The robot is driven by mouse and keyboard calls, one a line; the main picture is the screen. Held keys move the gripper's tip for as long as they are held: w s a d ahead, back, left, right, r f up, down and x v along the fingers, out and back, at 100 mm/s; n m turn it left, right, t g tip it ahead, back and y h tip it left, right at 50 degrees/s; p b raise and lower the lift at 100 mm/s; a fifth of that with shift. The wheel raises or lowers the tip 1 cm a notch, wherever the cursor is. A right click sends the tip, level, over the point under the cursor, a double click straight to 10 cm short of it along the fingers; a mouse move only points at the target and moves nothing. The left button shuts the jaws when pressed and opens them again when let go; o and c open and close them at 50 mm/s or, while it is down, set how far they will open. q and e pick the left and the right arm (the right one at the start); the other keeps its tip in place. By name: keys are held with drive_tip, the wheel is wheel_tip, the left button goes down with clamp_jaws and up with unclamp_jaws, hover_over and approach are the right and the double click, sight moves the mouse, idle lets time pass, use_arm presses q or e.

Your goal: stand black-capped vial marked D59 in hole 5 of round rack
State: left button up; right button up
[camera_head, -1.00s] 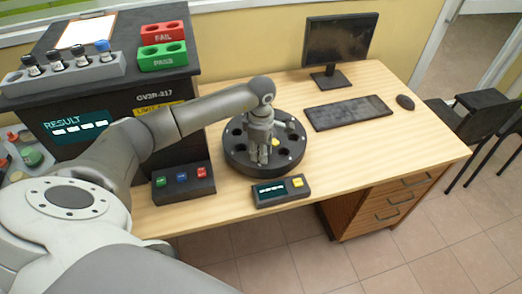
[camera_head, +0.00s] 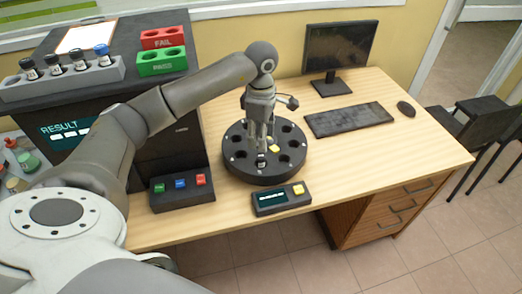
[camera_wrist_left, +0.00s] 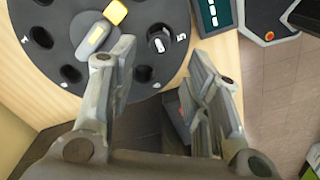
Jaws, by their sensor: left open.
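The round black rack (camera_head: 232,168) stands on the desk, with holes around its rim and a yellow piece (camera_head: 273,149) near its middle. In the left wrist view the hole beside the printed 5 holds a black-capped vial (camera_wrist_left: 158,42), with a small pale mark on its cap. It sits low in the hole and its marking is too small to read. My left gripper (camera_head: 260,146) is above the rack with its fingers pointing down. In the left wrist view its fingers (camera_wrist_left: 157,70) are spread apart, with nothing between them. My right gripper is out of view.
A grey rack (camera_head: 62,83) with several black-capped vials and a blue-capped one sits on the dark machine, beside red FAIL (camera_head: 163,38) and green PASS (camera_head: 162,63) blocks. A small display box (camera_head: 281,199) stands in front of the round rack.

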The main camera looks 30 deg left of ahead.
use_arm(q)
drive_tip(key=shift+r, duration=1.4)
